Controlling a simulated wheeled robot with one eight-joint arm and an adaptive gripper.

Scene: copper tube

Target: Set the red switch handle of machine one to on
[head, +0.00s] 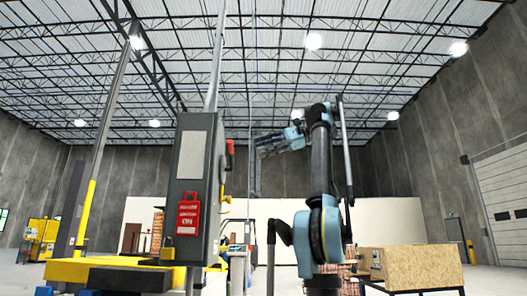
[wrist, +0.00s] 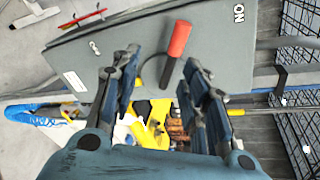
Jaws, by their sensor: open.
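The grey switch box (head: 192,185) stands left of centre in the head view. Its red switch handle (head: 229,154) sticks out on the box's right side. In the wrist view the red handle (wrist: 179,40) is a red grip on a grey lever, slanting up to the right on the grey box face (wrist: 215,65). An ON label (wrist: 238,13) is at that face's upper right. My gripper (wrist: 160,68) is open, with the handle beyond the fingertips and in line with the gap. In the head view my gripper (head: 266,146) is right of the handle, apart from it.
A yellow platform (head: 75,270) lies at the lower left. A wooden crate (head: 415,266) stands at the right. Open air lies between the box and my arm.

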